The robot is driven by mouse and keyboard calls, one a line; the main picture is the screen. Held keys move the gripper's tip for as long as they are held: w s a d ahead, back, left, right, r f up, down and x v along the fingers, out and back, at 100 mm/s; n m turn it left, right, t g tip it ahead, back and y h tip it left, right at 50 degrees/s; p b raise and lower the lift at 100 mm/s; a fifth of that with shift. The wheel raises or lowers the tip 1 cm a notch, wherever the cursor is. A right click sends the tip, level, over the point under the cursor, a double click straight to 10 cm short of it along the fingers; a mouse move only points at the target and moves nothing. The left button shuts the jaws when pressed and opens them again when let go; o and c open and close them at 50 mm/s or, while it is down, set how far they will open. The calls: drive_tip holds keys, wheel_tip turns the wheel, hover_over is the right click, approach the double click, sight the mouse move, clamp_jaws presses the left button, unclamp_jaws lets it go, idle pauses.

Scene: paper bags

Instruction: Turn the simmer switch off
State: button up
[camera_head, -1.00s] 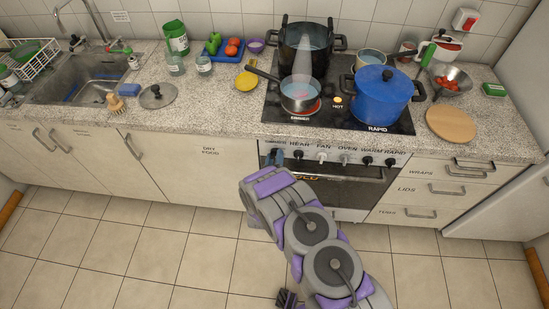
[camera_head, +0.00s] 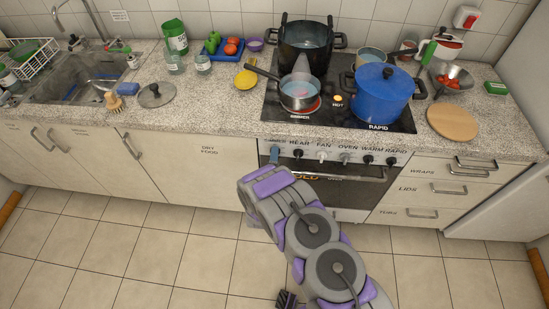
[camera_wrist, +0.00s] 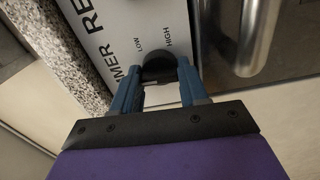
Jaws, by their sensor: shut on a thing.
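The simmer switch is a dark round knob (camera_wrist: 158,68) at the left end of the stove's white control panel (camera_wrist: 122,35). The wrist view shows the panel's label ending in "MMER" and the marks LOW and HIGH beside the knob. My gripper (camera_wrist: 160,88) has its blue fingers on either side of the knob and is shut on it. The knob's pointer cannot be made out. In the head view my gripper (camera_head: 273,154) is at the panel's left end and hides the knob. The saucepan (camera_head: 299,92) sits on the front-left burner, which glows red (camera_head: 304,112).
An oven handle (camera_wrist: 258,35) lies close to the right of my gripper. Other knobs, including the rear knob (camera_head: 298,154), run along the panel. A blue pot (camera_head: 383,93) and a black pot (camera_head: 306,48) stand on the hob. The floor in front is clear.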

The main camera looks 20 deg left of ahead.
drive_tip(key=shift+s+a+f+n, duration=0.15)
drive_tip(key=shift+a+n, duration=0.05)
drive_tip(key=shift+n, duration=0.3)
drive_tip(key=o, duration=1)
drive_tip(key=shift+a, duration=0.2)
drive_tip(key=shift+o, duration=0.2)
drive_tip(key=shift+d, duration=0.25)
drive_tip(key=shift+s+d, duration=0.1)
drive_tip(key=shift+s, duration=0.15)
drive_tip(key=p+v, duration=0.3)
drive_tip(key=v, duration=1.3)
drive_tip(key=shift+s+p, duration=0.3)
drive_tip(key=shift+w, duration=0.1)
